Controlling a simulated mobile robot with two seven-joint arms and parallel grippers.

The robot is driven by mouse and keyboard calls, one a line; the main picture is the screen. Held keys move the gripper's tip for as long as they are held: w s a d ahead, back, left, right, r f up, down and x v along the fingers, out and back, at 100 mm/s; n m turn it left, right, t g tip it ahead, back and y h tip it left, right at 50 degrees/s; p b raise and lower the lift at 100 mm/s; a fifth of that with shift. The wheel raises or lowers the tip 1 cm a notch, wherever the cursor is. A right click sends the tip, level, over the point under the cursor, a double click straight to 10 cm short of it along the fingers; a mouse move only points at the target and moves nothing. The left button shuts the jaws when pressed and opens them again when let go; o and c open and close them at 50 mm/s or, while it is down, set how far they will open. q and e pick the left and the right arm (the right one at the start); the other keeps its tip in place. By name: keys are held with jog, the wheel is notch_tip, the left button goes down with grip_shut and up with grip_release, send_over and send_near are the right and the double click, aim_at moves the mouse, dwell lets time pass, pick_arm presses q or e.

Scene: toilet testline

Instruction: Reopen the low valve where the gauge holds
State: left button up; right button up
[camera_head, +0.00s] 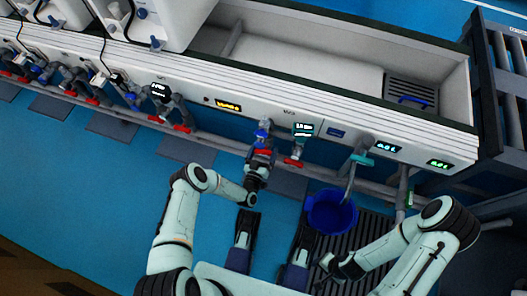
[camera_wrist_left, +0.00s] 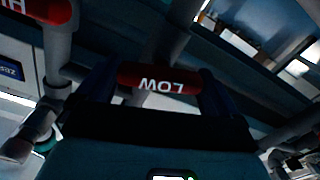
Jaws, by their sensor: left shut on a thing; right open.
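The low valve's red handle (camera_wrist_left: 160,80) shows in the left wrist view, its "LOW" label upside down. It lies between the two fingers of my left gripper (camera_wrist_left: 160,88), which is shut on it. In the head view my left gripper (camera_head: 261,160) is at the pipe under the panel, covering most of the handle (camera_head: 263,151). A second red handle (camera_wrist_left: 45,10), lettered "HI…", is at the upper left of the wrist view. A lit gauge display (camera_head: 303,129) is on the panel; its reading is too small to read surely. My right gripper (camera_head: 324,272) is open and empty, low in the head view.
A blue bucket (camera_head: 332,214) stands on a slatted grate (camera_head: 373,228) between my arms. The second red handle (camera_head: 293,162) is close right of my left gripper. More red-handled valves (camera_head: 182,128) line the pipe leftward. A dark rack (camera_head: 500,80) stands at the right.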

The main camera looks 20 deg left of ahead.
pick_arm(q)
jog(key=n, duration=0.3)
jog(key=shift+a+n, duration=0.1)
jog(key=shift+n, duration=0.3)
jog(key=n, duration=0.3)
jog(key=shift+f+n, duration=0.1)
jog(key=shift+n, duration=0.2)
jog(key=n, duration=0.3)
jog(key=shift+w+a+n, duration=0.1)
jog(key=shift+n, duration=0.2)
jog(key=shift+f+n, duration=0.1)
jog(key=shift+n, duration=1.7)
jog(key=o, duration=0.7)
